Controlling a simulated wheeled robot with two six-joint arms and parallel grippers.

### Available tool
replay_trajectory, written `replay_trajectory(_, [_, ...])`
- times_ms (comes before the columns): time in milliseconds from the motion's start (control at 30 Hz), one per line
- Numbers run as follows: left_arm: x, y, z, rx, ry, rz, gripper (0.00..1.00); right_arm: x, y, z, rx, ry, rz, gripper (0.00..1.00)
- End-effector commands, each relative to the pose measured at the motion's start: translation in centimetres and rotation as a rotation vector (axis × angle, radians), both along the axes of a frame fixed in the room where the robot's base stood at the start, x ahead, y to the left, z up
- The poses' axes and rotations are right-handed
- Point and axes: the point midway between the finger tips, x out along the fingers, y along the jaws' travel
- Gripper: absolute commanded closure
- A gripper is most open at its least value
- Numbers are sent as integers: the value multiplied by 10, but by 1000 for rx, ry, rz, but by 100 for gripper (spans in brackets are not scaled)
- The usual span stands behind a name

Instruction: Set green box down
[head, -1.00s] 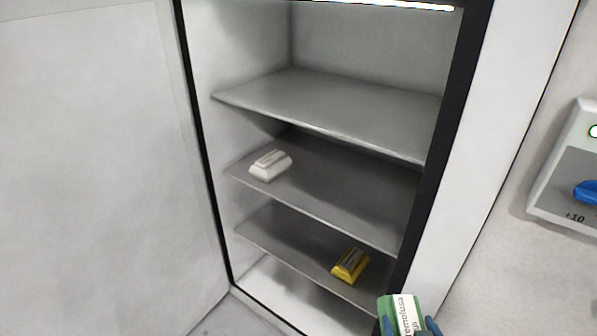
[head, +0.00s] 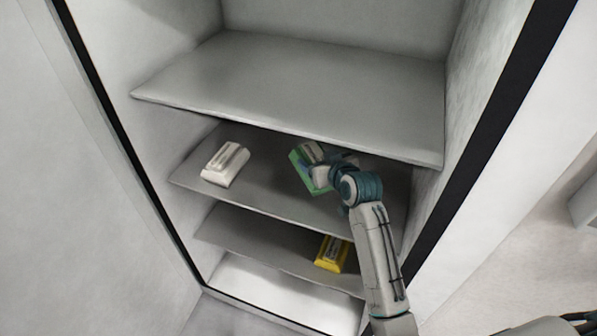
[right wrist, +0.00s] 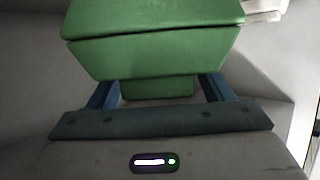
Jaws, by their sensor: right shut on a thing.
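The green box (head: 300,160) is inside the open cabinet, at the level of the shelf that bears the white box. My right gripper (head: 316,174) is shut on it, reaching in from the front right. In the right wrist view the green box (right wrist: 150,50) fills the upper middle, between the blue fingers (right wrist: 160,92). I cannot tell whether the box touches the shelf (head: 265,190). My left gripper is not in view.
A white box (head: 225,163) lies on the same shelf to the left. A yellow box (head: 332,253) lies on the shelf below. The upper shelf (head: 290,85) is empty and overhangs closely. The cabinet's dark frame edge (head: 470,150) stands to the right of my arm.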

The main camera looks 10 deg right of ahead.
Motion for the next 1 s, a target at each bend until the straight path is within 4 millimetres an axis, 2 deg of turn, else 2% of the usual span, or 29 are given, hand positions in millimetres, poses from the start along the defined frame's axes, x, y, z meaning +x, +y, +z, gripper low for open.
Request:
replay_trajectory(200, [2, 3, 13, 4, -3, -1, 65, -1, 0, -38, 0, 3, -1, 63])
replay_trajectory(600, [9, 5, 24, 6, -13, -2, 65, -1, 0, -83, 0, 1, -1, 64])
replay_trajectory(967, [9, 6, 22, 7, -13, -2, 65, -1, 0, -89, 0, -2, -2, 64])
replay_trajectory(1000, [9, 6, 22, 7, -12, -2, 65, -2, 0, -90, -1, 1, -2, 22])
